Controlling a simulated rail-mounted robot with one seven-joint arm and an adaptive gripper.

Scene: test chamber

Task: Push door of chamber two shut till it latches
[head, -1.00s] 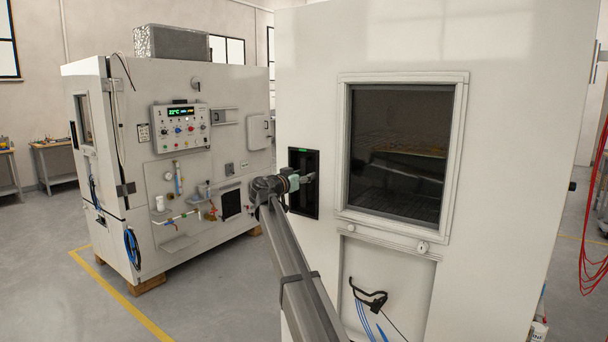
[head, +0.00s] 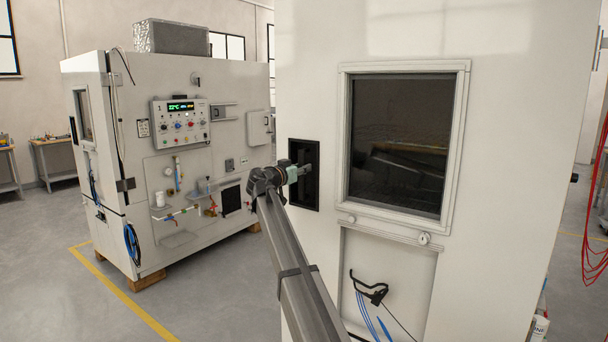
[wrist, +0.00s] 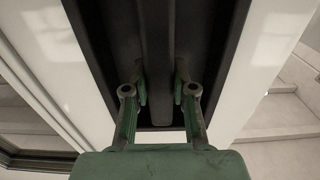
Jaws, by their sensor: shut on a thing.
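The door of the near chamber (head: 510,150) is a large white panel with a dark framed window (head: 398,150). No number shows on it, and I cannot tell from this angle whether it stands ajar. A black recessed handle plate (head: 299,150) is left of the window. My gripper (head: 306,171) is at this plate. In the wrist view, the two green fingers of my gripper (wrist: 160,92) stand either side of the dark handle bar (wrist: 158,45) and are shut on it. The latch is not visible.
Another white chamber (head: 235,95) with a control panel (head: 180,122) stands at the left on wooden blocks. A black hook with blue cables (head: 368,290) is low on the near door. Red cables (head: 594,230) hang at the right. The floor at lower left is clear.

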